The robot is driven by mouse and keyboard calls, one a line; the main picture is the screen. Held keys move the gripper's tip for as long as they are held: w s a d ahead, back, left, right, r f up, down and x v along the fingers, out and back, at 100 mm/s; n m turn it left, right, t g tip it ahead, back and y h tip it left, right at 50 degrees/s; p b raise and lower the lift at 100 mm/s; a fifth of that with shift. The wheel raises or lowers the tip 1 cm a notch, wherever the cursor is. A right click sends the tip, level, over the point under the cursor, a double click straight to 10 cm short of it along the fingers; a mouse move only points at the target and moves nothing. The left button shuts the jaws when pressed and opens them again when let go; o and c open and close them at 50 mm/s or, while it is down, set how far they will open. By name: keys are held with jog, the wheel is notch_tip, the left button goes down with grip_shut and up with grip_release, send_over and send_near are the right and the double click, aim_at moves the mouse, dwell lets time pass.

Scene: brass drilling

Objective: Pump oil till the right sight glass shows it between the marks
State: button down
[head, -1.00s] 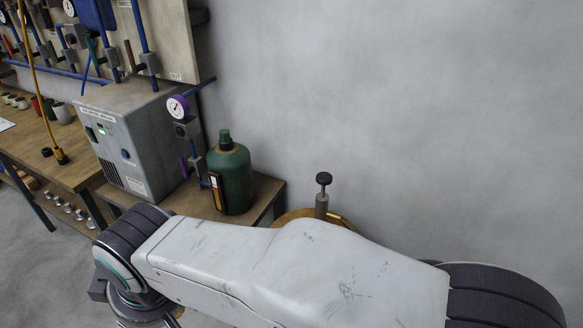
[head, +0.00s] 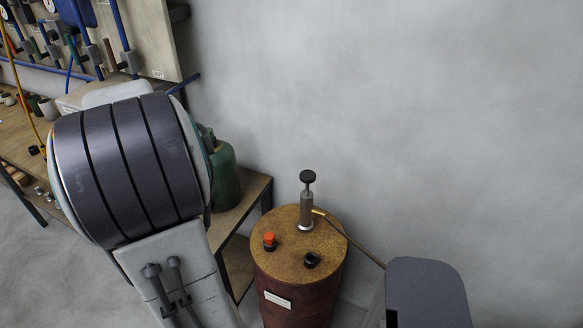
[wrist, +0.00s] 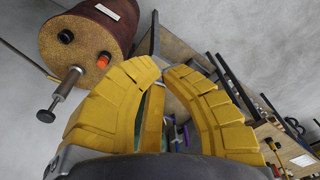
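The hand pump (head: 307,205), with a black knob on a raised rod, stands on the rusty oil drum (head: 300,262) at centre right in the head view. The pump (wrist: 66,90) also shows at upper left in the wrist view, beside the drum (wrist: 112,22). My gripper (wrist: 164,72) has yellow fingers with their tips nearly together and holds nothing. It is apart from the pump. The green bottle (head: 226,175) on the bench is partly behind my arm. The right sight glass is hidden in the head view, so I cannot read the oil level.
An orange cap (head: 269,239) and a black cap (head: 312,259) sit on the drum top. A thin hose (head: 352,243) runs from the pump to the right. The wooden bench (head: 255,188) is left of the drum, and the grey wall (head: 400,110) behind is bare.

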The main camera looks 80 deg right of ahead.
jog(key=s+d+f+m+p, duration=0.1)
jog(key=s+d+m, duration=0.15)
jog(key=d, duration=0.45)
jog(key=s+d+f+m, duration=0.1)
jog(key=s+d+m, duration=0.15)
jog(key=d, duration=0.45)
notch_tip(320, 180, up, 2)
jog(key=m+p, duration=0.2)
jog(key=m, duration=1.7)
send_over(307, 177)
jog(key=shift+w+a+r+m+g, duration=0.15)
jog(key=shift+r+m, duration=0.3)
jog(key=shift+m, duration=0.65)
jog(key=shift+a+r+m+g, duration=0.15)
jog(key=shift+r+m, duration=0.25)
jog(key=shift+m, duration=0.7)
jog(key=shift+f+b, duration=0.1)
jog(key=shift+b, duration=0.2)
jog(key=f, duration=1.3)
jog(key=shift+d+f, duration=0.3)
jog(key=shift+f, duration=0.1)
